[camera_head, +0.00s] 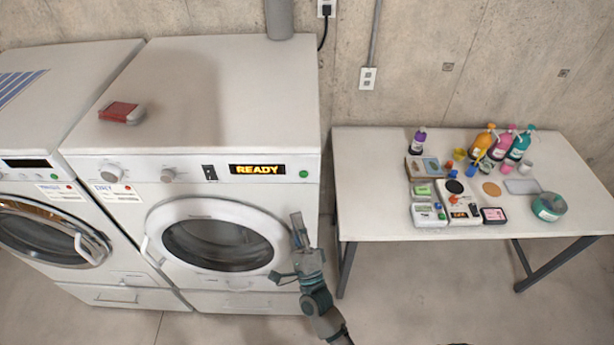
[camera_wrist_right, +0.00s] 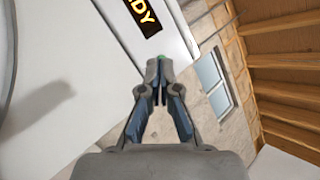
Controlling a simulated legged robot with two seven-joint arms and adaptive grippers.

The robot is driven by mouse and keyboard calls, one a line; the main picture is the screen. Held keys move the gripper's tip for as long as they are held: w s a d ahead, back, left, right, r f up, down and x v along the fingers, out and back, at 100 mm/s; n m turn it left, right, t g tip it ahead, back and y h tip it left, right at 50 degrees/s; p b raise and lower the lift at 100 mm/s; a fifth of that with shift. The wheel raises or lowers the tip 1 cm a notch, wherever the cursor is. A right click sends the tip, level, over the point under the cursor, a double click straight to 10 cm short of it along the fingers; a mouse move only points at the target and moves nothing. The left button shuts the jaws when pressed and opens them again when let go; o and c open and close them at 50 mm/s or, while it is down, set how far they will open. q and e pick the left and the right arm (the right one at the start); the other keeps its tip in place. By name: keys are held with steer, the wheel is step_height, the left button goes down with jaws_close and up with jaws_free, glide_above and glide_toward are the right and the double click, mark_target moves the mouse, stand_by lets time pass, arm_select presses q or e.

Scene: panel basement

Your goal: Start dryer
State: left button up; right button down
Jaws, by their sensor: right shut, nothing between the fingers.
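The dryer (camera_head: 235,90) is the white front-loading machine beside the table. Its display (camera_head: 257,169) reads "READY" in orange letters. A green round button (camera_head: 303,174) sits on the panel right of the display. The round door (camera_head: 220,245) looks closed. My right gripper (camera_head: 298,222) is in front of the dryer's right side, below the green button in the head view. In the right wrist view my right gripper (camera_wrist_right: 157,78) is shut and empty, and its fingertips point at the green button (camera_wrist_right: 160,57), partly covering it. I cannot tell if they touch. My left gripper is not in view.
A second machine (camera_head: 65,95) stands at the left. A red-topped block (camera_head: 122,112) lies on the dryer's top. The panel also has two knobs (camera_head: 111,173) and a black switch (camera_head: 209,172). A white table (camera_head: 385,215) with bottles and small boxes stands right.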

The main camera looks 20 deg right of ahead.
mark_target(304, 175)
step_height(304, 175, up, 5)
steer(key=s+m+t+h, duration=0.1)
steer(key=s+m+h, duration=0.1)
steer(key=s+m, duration=0.1)
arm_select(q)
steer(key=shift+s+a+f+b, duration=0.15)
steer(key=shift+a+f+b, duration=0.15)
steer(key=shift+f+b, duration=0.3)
arm_select(e)
steer(key=shift+h, duration=0.4)
steer(key=w+d, duration=0.1)
steer(key=w, duration=0.2)
steer(key=w+d, duration=0.1)
steer(key=w, duration=0.2)
steer(key=w+d, duration=0.1)
steer(key=w, duration=0.2)
steer(key=shift+d+r, duration=0.1)
steer(key=shift+d, duration=0.15)
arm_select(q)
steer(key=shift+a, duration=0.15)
arm_select(e)
steer(key=shift+a+y, duration=0.3)
steer(key=shift+d, duration=0.15)
steer(key=shift+r, duration=0.1)
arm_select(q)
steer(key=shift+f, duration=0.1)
arm_select(e)
steer(key=shift+w+d, duration=0.1)
steer(key=shift+w, duration=0.2)
